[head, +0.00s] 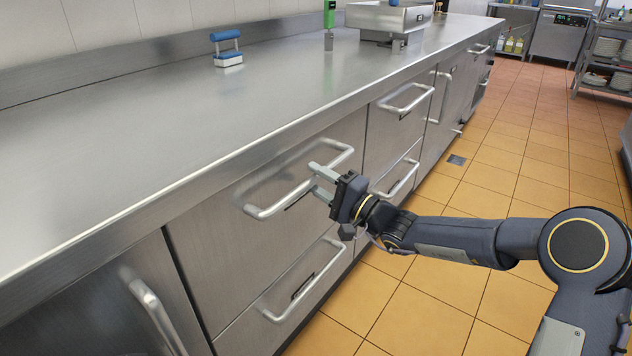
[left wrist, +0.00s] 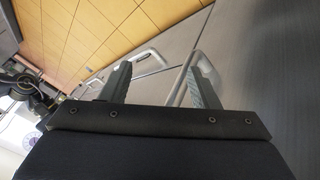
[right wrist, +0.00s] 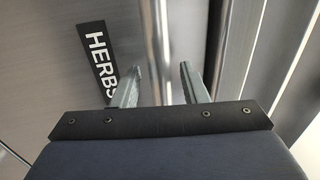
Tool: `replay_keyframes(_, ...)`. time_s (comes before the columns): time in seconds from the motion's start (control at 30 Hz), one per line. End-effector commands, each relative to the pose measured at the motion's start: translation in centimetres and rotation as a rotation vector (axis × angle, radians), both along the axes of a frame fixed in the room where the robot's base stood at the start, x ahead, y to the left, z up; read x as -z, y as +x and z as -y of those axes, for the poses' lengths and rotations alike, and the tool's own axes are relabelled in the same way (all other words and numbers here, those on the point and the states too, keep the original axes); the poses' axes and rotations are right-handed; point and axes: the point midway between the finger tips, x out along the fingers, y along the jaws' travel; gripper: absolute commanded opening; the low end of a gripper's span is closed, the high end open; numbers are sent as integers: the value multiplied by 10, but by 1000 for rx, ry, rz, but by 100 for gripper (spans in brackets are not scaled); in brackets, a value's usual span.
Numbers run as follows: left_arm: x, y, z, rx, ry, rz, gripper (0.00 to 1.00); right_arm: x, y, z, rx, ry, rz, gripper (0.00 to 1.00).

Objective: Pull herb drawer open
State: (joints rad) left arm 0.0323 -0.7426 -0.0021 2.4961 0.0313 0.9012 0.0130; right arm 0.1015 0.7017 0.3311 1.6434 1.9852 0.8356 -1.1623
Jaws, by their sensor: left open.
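The herb drawer (head: 225,250) is the upper steel drawer in the middle of the head view, its front looking flush with the cabinet. Its black HERBS label (right wrist: 100,62) shows at the left in the right wrist view. Its silver bar handle (head: 272,209) runs across the front. My right gripper (head: 313,177) is at the handle's far half, fingers apart. In the right wrist view, the bar (right wrist: 158,35) passes between the fingertips; I cannot tell whether they touch it. My left gripper (left wrist: 159,67) is open and empty, seen only in the left wrist view, with handles beyond its fingers.
A lower drawer with a handle (head: 305,290) sits below, and a door handle (head: 155,312) is at the near left. The counter (head: 150,140) carries a blue-handled tool (head: 228,50), a green-handled thing (head: 329,15) and a steel tray (head: 390,17). The tiled floor (head: 480,190) is open.

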Motion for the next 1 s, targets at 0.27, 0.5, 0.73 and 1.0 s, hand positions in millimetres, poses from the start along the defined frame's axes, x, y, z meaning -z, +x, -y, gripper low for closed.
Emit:
replay_keyframes(0.27,1,0,0,0,0,0,55,-2,4,-5,0,1,-1,40)
replay_keyframes(0.5,1,0,0,0,0,0,55,-2,4,-5,0,0,0,19)
replay_keyframes(0.73,1,0,0,0,0,0,55,-1,3,-5,0,0,0,0)
replay_keyframes(1.0,1,0,0,0,0,0,55,-1,4,1,1,-2,1,0)
